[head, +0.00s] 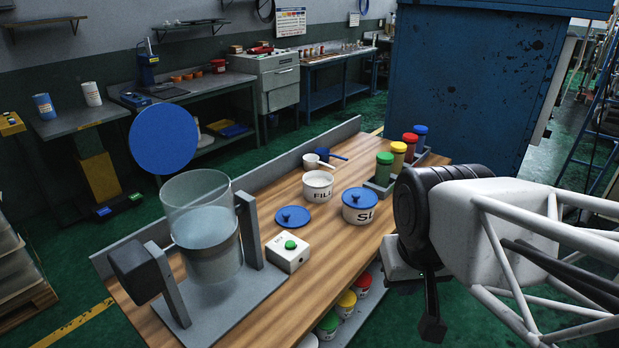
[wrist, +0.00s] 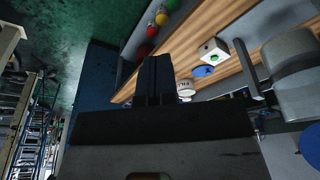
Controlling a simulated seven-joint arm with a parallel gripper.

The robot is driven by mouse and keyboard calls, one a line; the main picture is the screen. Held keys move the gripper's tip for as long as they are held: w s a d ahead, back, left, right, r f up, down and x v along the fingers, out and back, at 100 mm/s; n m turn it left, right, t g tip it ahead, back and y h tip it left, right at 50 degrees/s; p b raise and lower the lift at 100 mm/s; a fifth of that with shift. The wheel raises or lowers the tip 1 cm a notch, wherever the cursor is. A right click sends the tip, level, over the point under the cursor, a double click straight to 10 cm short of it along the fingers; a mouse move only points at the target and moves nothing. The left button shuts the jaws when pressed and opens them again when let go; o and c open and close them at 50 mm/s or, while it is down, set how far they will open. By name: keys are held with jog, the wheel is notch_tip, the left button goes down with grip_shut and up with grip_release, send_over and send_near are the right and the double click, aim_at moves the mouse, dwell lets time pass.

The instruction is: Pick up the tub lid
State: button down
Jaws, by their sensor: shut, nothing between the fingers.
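A loose blue tub lid (head: 293,216) with a knob lies flat on the wooden bench, between a white button box and an open white tub (head: 318,187) marked "FILL". The lid also shows in the wrist view (wrist: 203,71), right of my fingers. A second white tub (head: 361,213) to its right wears a similar blue lid (head: 361,197). My gripper (head: 432,330) hangs beyond the bench's right edge, well apart from the lid. In the wrist view its fingers (wrist: 155,75) are together and empty, and partly hide the bench.
The white box (head: 289,253) with a green button sits close in front of the lid. A clear cylinder (head: 205,235) in a grey stand is at left. Several tubs sit on a lower shelf.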

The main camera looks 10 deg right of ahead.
jog(key=c, duration=0.7)
grip_release()
jog(key=shift+c, duration=0.2)
